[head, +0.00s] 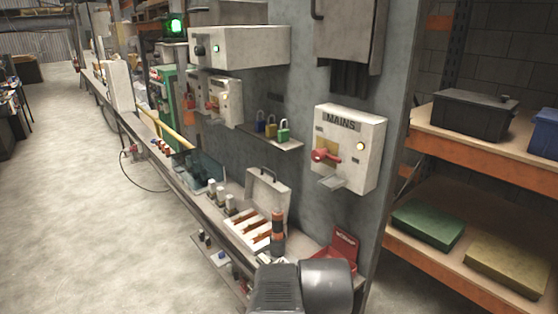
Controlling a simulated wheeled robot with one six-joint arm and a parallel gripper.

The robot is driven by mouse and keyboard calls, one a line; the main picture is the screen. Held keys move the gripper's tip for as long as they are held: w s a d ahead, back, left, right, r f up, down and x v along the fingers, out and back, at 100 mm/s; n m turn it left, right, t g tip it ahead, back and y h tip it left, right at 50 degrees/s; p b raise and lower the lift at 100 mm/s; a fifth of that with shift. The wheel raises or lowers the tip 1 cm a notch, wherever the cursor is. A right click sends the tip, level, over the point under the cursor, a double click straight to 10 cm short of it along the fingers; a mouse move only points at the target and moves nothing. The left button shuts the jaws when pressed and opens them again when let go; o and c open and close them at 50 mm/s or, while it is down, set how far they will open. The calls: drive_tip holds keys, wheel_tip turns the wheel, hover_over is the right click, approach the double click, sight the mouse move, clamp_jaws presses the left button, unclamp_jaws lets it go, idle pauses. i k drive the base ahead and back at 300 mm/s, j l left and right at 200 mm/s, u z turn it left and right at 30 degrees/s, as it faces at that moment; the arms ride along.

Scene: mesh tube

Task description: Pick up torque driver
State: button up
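An upright handle with orange and black bands (278,229), which looks like the torque driver, stands in front of an open white case (265,191) on the narrow bench. Its lower end is hidden, so I cannot tell what it rests on. Dark grey rounded parts of my own arm fill the bottom centre, just below and in front of the handle. My gripper's fingers do not show, and I cannot tell whether they are near or touching the handle.
An open red box (342,247) lies right of the handle. A MAINS switch box (348,148) with a red handle and padlocks (272,127) on a small shelf are above. A blue-grey open bin (200,171) is further left. Shelving (470,150) stands right; the floor at left is clear.

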sight(277, 214)
drive_tip(key=i+j+u, duration=0.3)
drive_tip(key=i+u, duration=0.25)
drive_tip(key=i, duration=0.3)
